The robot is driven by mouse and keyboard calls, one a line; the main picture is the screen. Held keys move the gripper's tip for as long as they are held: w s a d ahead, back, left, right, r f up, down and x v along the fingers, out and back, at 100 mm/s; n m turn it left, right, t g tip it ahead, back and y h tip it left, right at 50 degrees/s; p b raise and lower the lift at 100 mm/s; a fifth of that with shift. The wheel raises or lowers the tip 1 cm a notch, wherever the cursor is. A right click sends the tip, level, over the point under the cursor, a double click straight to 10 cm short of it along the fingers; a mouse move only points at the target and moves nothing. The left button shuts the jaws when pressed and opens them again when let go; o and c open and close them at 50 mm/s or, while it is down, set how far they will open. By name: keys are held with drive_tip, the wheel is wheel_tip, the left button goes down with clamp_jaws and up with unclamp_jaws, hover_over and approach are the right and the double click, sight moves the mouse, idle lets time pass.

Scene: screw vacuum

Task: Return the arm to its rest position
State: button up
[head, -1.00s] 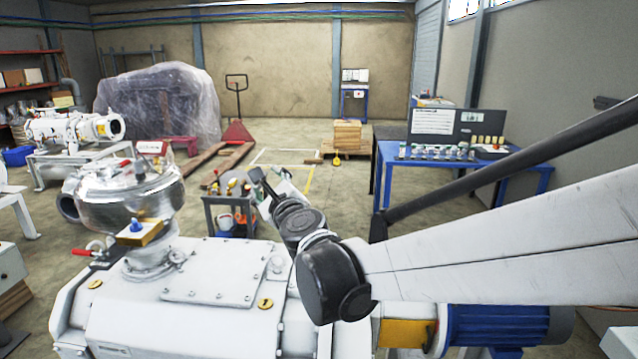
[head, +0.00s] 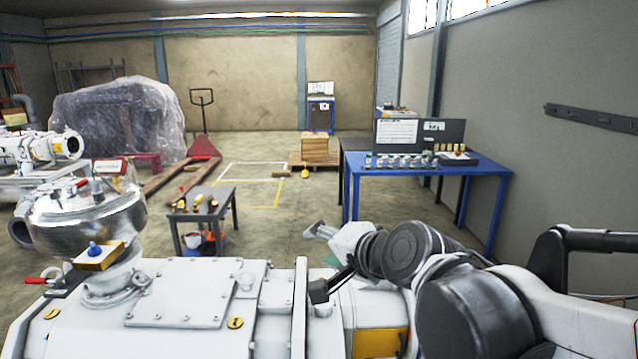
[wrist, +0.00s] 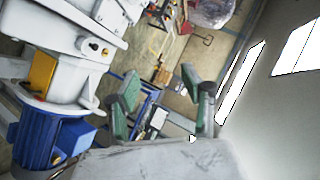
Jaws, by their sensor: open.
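My gripper (wrist: 168,92) is open in the wrist view, its two green-padded fingers wide apart with nothing between them. In the head view my gripper (head: 328,245) is small and partly hidden behind my own wrist. My arm (head: 470,300) is folded at the lower right, its dark joints above the right part of the white vacuum pump (head: 190,290). The pump's yellow block and blue motor (wrist: 45,140) show at the left of the wrist view. No contact between gripper and pump can be made out.
A blue table (head: 480,178) with a dark case and small parts stands at the right. A small grey cart (head: 205,215) with tools stands behind the pump. A red pallet jack (head: 203,145) and a wrapped load (head: 115,120) are farther back. The middle floor is open.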

drive_tip(key=s+d+f+n+g+h, duration=0.2)
drive_tip(key=s+d+f, duration=0.3)
drive_tip(key=s+d, duration=0.3)
drive_tip(key=s+d+f+n+g+h, duration=0.2)
drive_tip(key=s+d+f+n+h, duration=0.2)
drive_tip(key=s+d, duration=0.5)
wheel_tip(320, 180, down, 2)
drive_tip(key=shift+d+f+n+h, duration=0.2)
drive_tip(key=shift+d+n+h, duration=0.15)
drive_tip(key=shift+d, duration=0.7)
